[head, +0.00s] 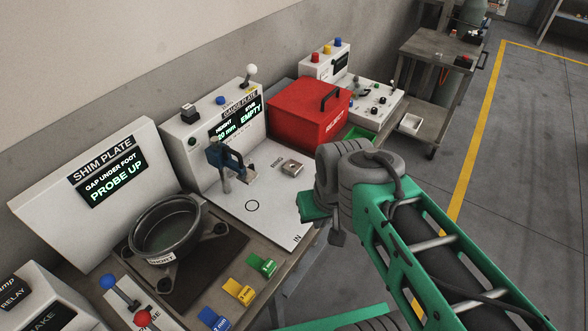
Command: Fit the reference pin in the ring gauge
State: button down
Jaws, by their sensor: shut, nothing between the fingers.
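The ring gauge (292,167) is a small square metal block with a round opening, lying on the white gauge plate (275,205) beside the printed word RING. I cannot make out a separate reference pin, and I cannot tell whether anything sits in the ring's opening. My gripper (337,238) hangs off the right edge of the gauge plate, to the right of and nearer than the ring gauge. It is shut and empty; my wrist hides part of it.
A blue clamp-like fixture (228,162) stands left of the ring gauge. A red REJECT box (300,108) stands behind it. A dark pot (166,228) sits on the shim plate station at left. Coloured tags (240,291) line the bench front. The gauge plate's near part is clear.

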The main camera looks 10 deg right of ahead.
aim_at(189, 109)
jog(key=u, duration=2.4)
jog(key=k, duration=0.95)
jog(key=z, duration=0.95)
jog(key=i, duration=1)
jog(key=z, duration=0.05)
